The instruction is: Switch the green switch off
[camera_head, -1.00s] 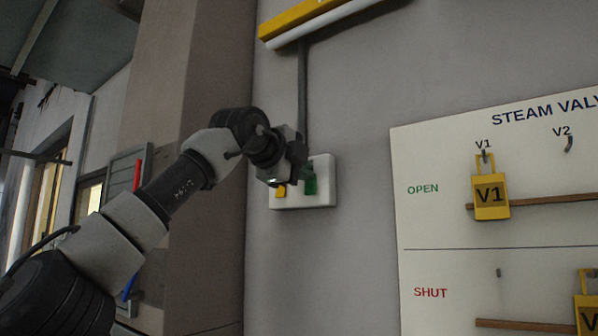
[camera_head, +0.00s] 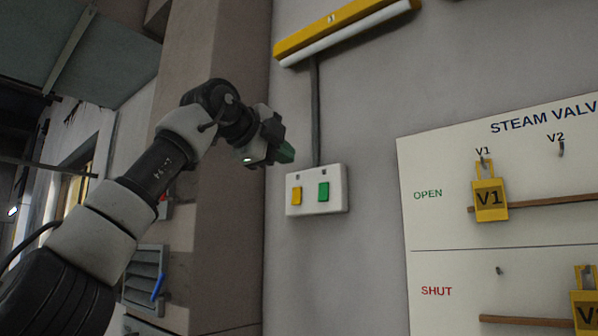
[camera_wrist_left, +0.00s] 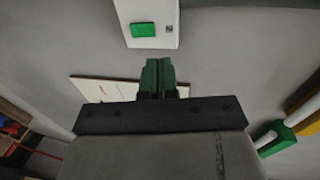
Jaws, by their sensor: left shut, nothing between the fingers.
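The green switch (camera_head: 323,192) is the right one of two rockers on a white switch plate (camera_head: 315,209) on the grey wall. It also shows at the top of the left wrist view (camera_wrist_left: 143,30). A yellow switch (camera_head: 297,195) sits to its left. I cannot tell from its face which way the green rocker is tipped. My left gripper (camera_head: 286,154) is up and to the left of the plate, apart from it. Its green fingers are shut together and empty, as the left wrist view (camera_wrist_left: 158,75) also shows. My right gripper is not in view.
A conduit (camera_head: 315,110) runs up from the plate to a yellow lamp fitting (camera_head: 345,25). A steam valve board (camera_head: 450,225) with yellow tags (camera_head: 490,198) hangs to the right. A pillar (camera_head: 230,200) stands left of the plate. The wall below the plate is clear.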

